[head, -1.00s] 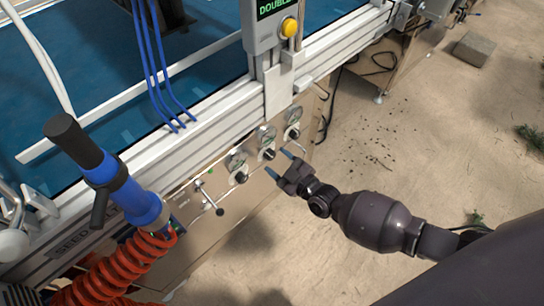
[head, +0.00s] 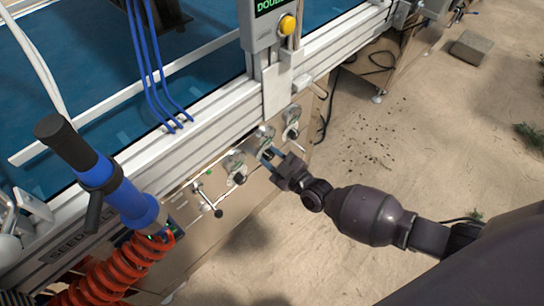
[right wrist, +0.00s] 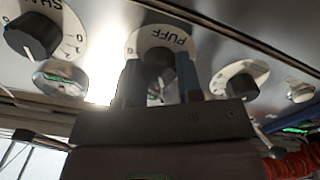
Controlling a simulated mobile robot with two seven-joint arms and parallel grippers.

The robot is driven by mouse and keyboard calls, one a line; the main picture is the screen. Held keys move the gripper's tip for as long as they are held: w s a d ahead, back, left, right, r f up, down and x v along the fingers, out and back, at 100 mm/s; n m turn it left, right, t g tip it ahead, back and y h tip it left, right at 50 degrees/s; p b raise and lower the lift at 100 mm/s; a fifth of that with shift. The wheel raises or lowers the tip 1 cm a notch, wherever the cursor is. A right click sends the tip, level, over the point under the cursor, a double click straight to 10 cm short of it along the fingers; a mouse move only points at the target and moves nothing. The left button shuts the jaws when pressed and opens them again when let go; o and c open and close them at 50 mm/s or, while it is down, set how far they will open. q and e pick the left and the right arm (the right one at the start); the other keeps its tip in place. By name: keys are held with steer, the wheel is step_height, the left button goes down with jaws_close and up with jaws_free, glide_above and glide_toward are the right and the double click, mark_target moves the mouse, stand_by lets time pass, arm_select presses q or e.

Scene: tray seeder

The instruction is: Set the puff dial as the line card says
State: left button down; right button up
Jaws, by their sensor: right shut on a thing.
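The puff dial is the middle one of three dials on the seeder's front panel. In the right wrist view its white plate (right wrist: 158,38) reads PUFF upside down, around a dark knob (right wrist: 158,62). My right gripper (head: 270,155) reaches the panel from the lower right in the head view. My left gripper and the line card are not seen.
Dials flank the puff dial on the left (head: 238,177) and right (head: 292,133). A small lever valve (head: 207,199) sits further left. A blue-handled tool (head: 125,190) with a coiled red hose (head: 110,275) stands at lower left. The floor in front is open.

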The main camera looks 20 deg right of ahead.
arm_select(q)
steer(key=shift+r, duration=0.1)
arm_select(e)
steer(key=shift+d+m, duration=0.1)
steer(key=shift+m, duration=2.7)
steer(key=o, duration=0.9)
steer(key=shift+o, duration=0.2)
steer(key=shift+s+d, duration=0.2)
steer(key=shift+s, duration=0.4)
arm_select(q)
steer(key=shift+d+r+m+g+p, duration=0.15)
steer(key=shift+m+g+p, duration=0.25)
steer(key=shift+p, duration=0.7)
arm_select(e)
steer(key=v, duration=0.9)
steer(key=shift+s, duration=0.25)
